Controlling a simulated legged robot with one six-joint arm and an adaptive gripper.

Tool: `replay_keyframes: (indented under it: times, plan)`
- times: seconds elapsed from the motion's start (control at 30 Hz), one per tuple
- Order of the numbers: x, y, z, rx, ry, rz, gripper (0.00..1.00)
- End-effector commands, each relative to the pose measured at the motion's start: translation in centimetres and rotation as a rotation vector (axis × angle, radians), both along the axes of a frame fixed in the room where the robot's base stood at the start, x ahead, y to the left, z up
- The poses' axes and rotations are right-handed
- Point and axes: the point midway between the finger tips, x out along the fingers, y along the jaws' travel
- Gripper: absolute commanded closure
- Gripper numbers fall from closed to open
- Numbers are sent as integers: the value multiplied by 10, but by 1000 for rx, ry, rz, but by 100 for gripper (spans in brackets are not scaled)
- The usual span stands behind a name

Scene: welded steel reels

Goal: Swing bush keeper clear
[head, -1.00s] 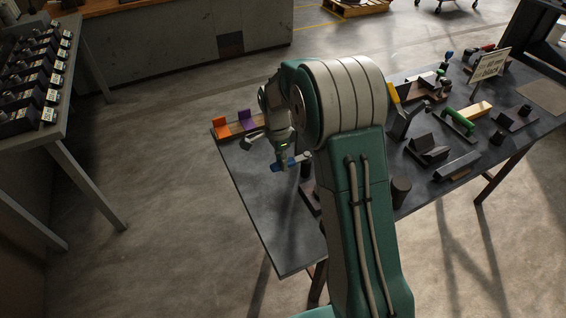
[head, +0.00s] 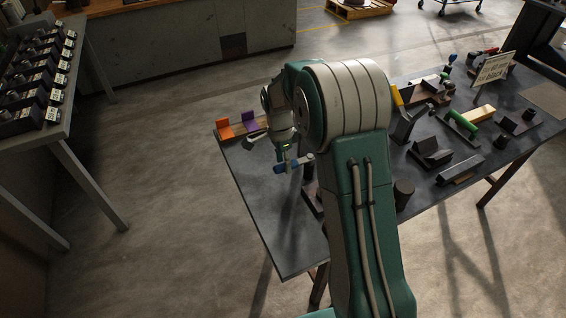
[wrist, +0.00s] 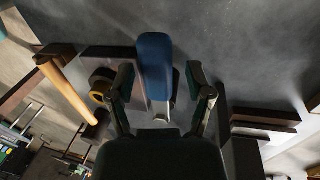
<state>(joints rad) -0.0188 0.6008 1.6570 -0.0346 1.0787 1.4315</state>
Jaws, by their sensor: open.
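A blue-handled lever (wrist: 155,65), which I take for the bush keeper, lies between the fingers of my gripper (wrist: 160,95) in the wrist view. A bright metal shank runs from its blue end down toward my palm. My gripper is open, with a finger on each side of the lever; I cannot tell whether either touches it. A brass-coloured ring (wrist: 100,87) sits just left of the left finger. In the head view the blue handle (head: 284,168) shows just below my gripper, over the left part of the bench. The lever's pivot is hidden.
Orange (head: 225,129) and purple (head: 249,121) brackets stand at the bench's back left edge. Several dark fixtures, a green-handled piece (head: 462,123) and a sign (head: 494,68) crowd the right side. A yellow bar (wrist: 72,92) lies left of my gripper. The bench's front left is clear.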

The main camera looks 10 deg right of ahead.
Motion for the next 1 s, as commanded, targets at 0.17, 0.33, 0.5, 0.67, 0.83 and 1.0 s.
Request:
replay_keyframes:
  times: [0.17, 0.33, 0.5, 0.67, 0.83, 1.0]
  plan:
    - [7, 2, 28, 0, -7, 0, 33]
    - [14, 4, 64, -1, -7, 0, 33]
    - [21, 5, 94, 0, -5, 0, 33]
    - [24, 6, 109, -1, -2, 0, 33]
    - [24, 7, 113, -1, -1, 0, 33]
    - [24, 7, 113, -1, -1, 0, 33]
